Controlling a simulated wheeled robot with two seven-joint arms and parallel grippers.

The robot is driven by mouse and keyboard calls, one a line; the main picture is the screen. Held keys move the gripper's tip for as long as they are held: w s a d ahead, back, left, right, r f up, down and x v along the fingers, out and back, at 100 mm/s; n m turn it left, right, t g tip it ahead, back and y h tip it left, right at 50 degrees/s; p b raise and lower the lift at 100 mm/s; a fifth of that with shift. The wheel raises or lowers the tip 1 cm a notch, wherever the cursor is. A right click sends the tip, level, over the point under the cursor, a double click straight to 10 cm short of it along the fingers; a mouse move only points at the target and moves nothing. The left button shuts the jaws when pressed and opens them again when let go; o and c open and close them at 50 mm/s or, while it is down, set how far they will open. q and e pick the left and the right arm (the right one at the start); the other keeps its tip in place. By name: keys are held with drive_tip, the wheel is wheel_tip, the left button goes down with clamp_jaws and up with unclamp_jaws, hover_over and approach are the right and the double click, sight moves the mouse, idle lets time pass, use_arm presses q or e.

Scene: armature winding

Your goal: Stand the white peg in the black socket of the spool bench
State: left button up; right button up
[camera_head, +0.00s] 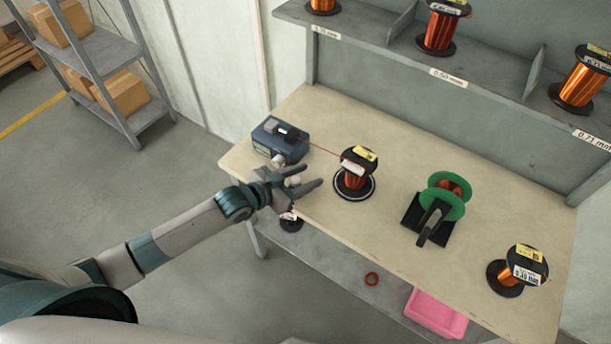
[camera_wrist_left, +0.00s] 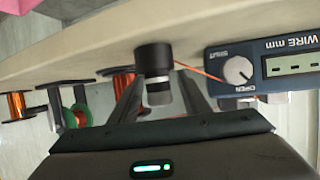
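The white peg (camera_wrist_left: 158,94) stands in line with the black socket (camera_wrist_left: 154,58) in the wrist view, which shows the bench upside down. Its pale end projects from the socket, with a darker band between. The peg also shows as a small white shape (camera_head: 294,182) in the head view, near the bench's left front edge; the socket is hidden there by my gripper. My left gripper (camera_head: 308,178) is open, its fingers on either side of the peg, with a visible gap on at least one side. My right gripper is out of view.
A blue wire gauge (camera_head: 274,140) stands just behind the gripper. A thin red wire runs from it to a copper spool (camera_head: 355,178). A green reel on a black stand (camera_head: 440,205) and another spool (camera_head: 516,270) stand farther right. A pink bin (camera_head: 436,312) sits below the bench.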

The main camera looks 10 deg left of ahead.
use_arm(q)
drive_tip(key=shift+s+a, duration=0.1)
drive_tip(key=shift+s, duration=0.05)
drive_tip(key=shift+s+a+r, duration=0.2)
drive_tip(key=shift+s+a, duration=0.15)
drive_tip(key=shift+s, duration=0.05)
drive_tip(key=b+v, duration=0.3)
drive_tip(key=v, duration=1.3)
drive_tip(key=shift+r+b, duration=0.2)
drive_tip(key=shift+b, duration=0.2)
drive_tip(key=shift+d, duration=0.1)
